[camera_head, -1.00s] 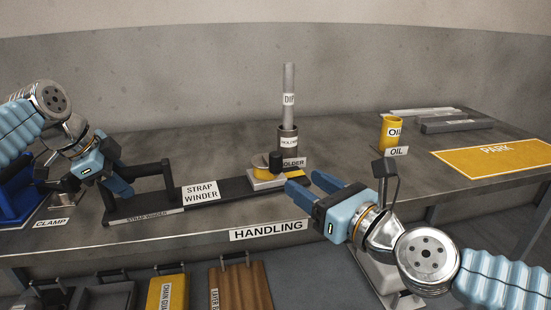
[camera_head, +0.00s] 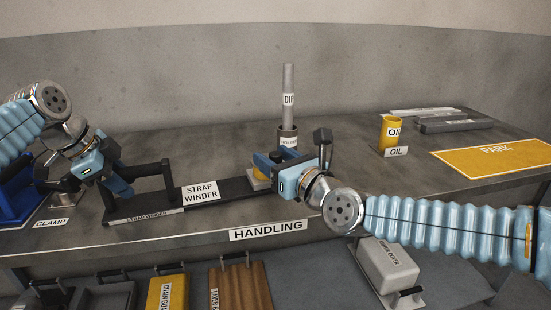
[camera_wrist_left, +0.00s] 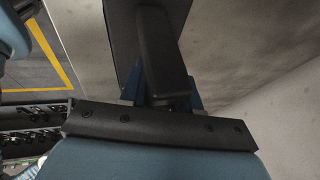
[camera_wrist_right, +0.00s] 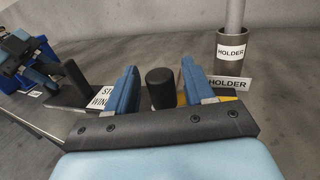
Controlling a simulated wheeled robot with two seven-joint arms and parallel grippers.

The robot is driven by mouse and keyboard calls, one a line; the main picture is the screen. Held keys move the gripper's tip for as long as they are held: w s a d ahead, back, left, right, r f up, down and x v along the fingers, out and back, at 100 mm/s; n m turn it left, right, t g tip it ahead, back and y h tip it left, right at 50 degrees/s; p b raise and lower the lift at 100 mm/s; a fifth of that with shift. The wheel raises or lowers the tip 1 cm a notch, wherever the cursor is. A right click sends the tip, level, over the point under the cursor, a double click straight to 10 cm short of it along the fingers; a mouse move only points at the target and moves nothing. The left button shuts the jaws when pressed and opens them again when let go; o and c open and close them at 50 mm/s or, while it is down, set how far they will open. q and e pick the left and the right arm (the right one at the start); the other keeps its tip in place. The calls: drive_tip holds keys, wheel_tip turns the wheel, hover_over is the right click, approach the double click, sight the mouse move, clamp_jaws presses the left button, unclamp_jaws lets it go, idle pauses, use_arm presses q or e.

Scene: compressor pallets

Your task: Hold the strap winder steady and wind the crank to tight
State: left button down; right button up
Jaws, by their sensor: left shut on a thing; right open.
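The strap winder (camera_head: 235,187) is a long black base on the table with a white STRAP WINDER label and a black upright frame at its left end. My left gripper (camera_head: 122,186) is shut on the frame's black bar, which also shows between the fingers in the left wrist view (camera_wrist_left: 162,60). The crank's black knob (camera_wrist_right: 161,88) stands upright between the open fingers of my right gripper (camera_wrist_right: 163,90), apart from both. In the head view my right gripper (camera_head: 268,165) hides the knob and most of the yellow drum (camera_head: 258,174).
A grey holder (camera_head: 287,138) with a tall rod stands just behind the crank. A yellow oil cup (camera_head: 390,131) and a yellow PARK mat (camera_head: 495,157) are to the right. A blue clamp (camera_head: 14,200) is at the far left. Several handled items sit on a lower shelf.

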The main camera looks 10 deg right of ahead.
drive_tip(key=shift+f, duration=0.1)
drive_tip(key=shift+c, duration=0.2)
clamp_jaws()
drive_tip(key=shift+a, duration=0.15)
